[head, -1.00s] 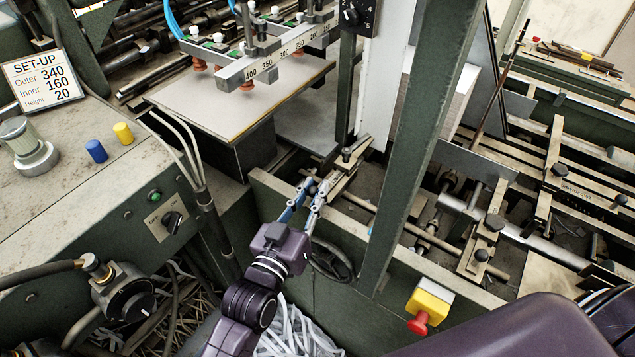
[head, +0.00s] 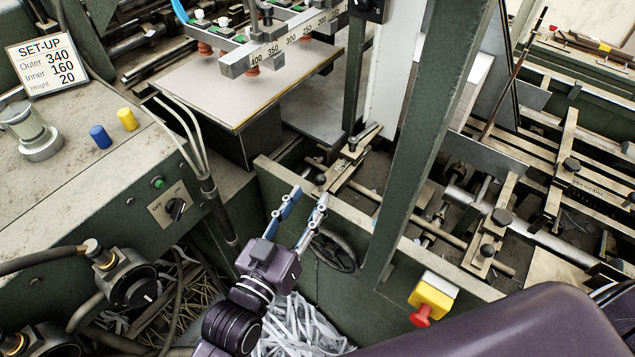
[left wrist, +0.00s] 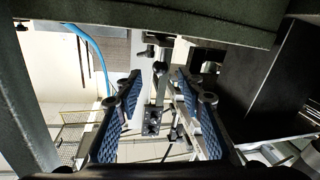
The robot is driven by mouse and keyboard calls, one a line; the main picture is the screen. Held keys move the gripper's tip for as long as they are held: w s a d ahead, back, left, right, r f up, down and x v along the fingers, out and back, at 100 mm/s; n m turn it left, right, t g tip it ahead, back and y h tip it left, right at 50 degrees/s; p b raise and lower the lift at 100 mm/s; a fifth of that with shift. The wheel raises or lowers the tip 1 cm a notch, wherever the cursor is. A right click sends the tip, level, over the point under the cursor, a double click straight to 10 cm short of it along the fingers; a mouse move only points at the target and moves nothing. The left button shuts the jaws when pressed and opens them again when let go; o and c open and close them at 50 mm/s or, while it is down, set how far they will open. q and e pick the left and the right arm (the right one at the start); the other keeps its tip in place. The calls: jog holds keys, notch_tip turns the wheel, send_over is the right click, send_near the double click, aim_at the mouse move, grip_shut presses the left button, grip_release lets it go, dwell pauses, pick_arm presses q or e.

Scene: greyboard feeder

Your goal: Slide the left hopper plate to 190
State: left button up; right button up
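My left gripper (head: 309,195) is open and empty, with blue-padded fingers pointing up toward the feeder. It is in front of a pale metal bracket (head: 347,168) with dark knobs, on a rod behind the green front rail; a gap shows between them. In the left wrist view the two fingers (left wrist: 157,82) are apart with nothing held between them. Which part is the left hopper plate is not marked; an upright white panel (head: 386,85) stands behind the bracket. No pointer or scale reading at 190 can be made out. My right gripper is out of view.
A green post (head: 428,140) rises right of the bracket. A handwheel (head: 333,251) sits below the rail. A yellow box with a red button (head: 430,300) is at lower right. A numbered suction bar (head: 285,45) hangs over the board.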

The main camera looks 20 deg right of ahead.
pick_arm(q)
jog(key=v, duration=0.5)
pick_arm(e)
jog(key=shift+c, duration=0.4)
